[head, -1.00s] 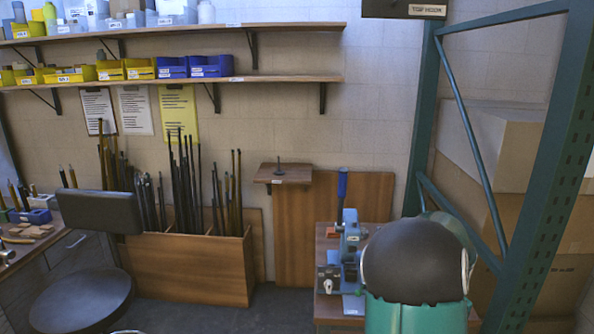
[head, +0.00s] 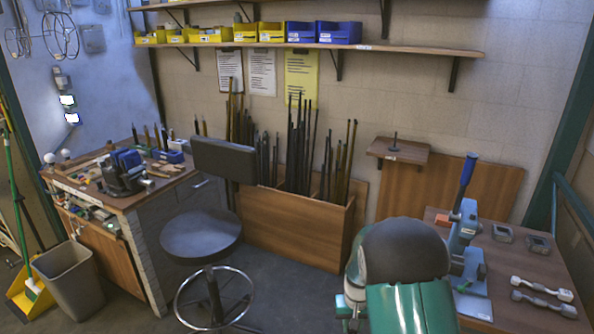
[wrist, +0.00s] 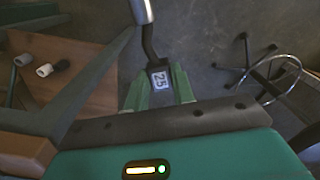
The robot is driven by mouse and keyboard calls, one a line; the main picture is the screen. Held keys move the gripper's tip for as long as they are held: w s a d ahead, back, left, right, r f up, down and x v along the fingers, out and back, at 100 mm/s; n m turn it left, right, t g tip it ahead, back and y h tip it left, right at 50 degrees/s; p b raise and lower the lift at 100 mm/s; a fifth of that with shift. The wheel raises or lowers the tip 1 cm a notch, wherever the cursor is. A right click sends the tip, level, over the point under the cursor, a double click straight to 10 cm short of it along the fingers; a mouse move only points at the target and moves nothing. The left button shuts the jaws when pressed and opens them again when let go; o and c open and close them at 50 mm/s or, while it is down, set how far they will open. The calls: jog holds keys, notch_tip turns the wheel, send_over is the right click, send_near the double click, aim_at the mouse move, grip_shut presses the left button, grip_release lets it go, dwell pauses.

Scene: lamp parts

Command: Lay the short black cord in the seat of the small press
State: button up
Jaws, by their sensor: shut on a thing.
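In the wrist view, my gripper (wrist: 159,84) has its two green fingers shut on the short black cord (wrist: 150,45). The cord shows as a dark bent piece with a white tag marked 25 between the fingers and a silver-coloured end at the top of the picture. The small press (head: 463,245) is blue-grey with a tall blue lever and stands on the wooden bench (head: 520,260) at the right of the head view. My own arm partly covers its left side, and its seat cannot be made out. My gripper is hidden in the head view.
Two metal dumbbell-shaped parts (head: 541,289) and two small grey boxes (head: 502,233) lie right of the press. A stool (head: 200,237) stands left of my arm, before a wooden bin of rods (head: 290,225). A cluttered workbench (head: 125,195) is at left. Open floor lies between.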

jog(key=shift+a+f, duration=0.15)
jog(key=shift+a, duration=0.45)
jog(key=shift+d, duration=0.1)
